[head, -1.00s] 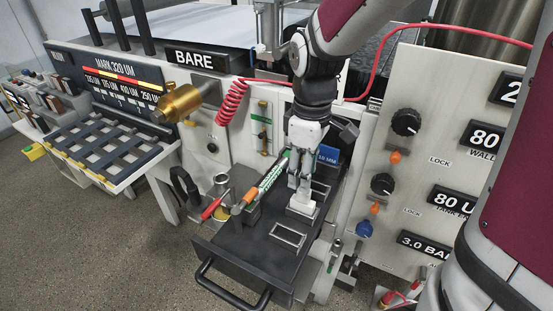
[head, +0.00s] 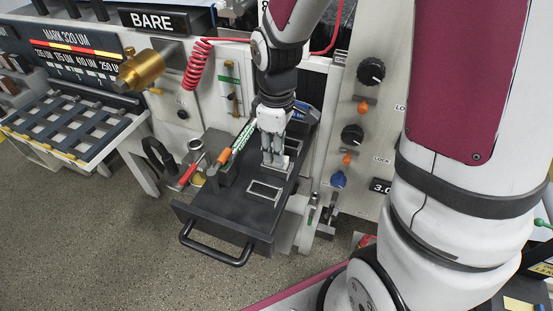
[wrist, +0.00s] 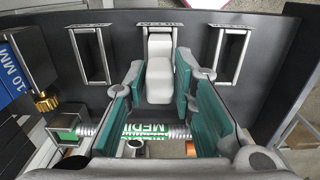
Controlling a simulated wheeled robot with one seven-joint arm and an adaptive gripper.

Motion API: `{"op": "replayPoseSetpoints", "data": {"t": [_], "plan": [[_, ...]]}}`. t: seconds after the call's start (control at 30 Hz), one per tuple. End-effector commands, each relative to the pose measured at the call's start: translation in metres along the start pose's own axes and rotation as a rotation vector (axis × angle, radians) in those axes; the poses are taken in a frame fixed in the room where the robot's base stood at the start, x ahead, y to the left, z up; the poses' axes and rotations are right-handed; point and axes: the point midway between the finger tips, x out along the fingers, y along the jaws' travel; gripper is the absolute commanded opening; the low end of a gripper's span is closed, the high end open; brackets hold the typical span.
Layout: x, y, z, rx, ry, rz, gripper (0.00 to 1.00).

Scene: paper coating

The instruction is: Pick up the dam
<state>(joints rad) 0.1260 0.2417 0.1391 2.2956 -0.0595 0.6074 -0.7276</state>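A pale grey-white block, which looks like the dam, stands in the middle framed slot of the black drawer. It shows in the wrist view (wrist: 160,75) and partly in the head view (head: 272,166). My gripper (head: 272,156) reaches down over it from above. In the wrist view, my gripper (wrist: 162,75) has a teal-padded finger on each side of the block, very close to its sides. I cannot tell whether the pads press on it. The block's lower part is hidden in the slot.
The black drawer (head: 223,212) has an empty framed slot (head: 264,191) in front of the block. A wire-wound rod with a green label (head: 244,135) lies to the left. A blue 10 MM block (wrist: 14,76) stands close by. The control panel with knobs (head: 371,72) is to the right.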

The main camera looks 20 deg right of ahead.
Motion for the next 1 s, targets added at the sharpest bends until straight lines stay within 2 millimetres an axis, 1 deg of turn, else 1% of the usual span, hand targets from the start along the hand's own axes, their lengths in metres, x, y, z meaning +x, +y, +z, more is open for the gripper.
{"op": "replayPoseSetpoints", "data": {"t": [0.03,0.07,0.4,0.53,0.67,0.83,1.0], "plan": [[0.0,0.0,0.0,0.0,0.0,0.0,0.05],[0.0,0.0,0.0,0.0,0.0,0.0,0.0],[-0.001,0.0,0.0,0.0,0.001,0.0,0.0],[-0.004,0.001,-0.001,0.0,0.002,0.002,0.0],[-0.014,0.001,-0.001,0.001,0.003,0.002,0.0],[-0.037,0.002,-0.002,0.001,0.005,0.005,0.0],[-0.04,-0.034,0.015,-0.003,0.002,0.001,0.0]]}}
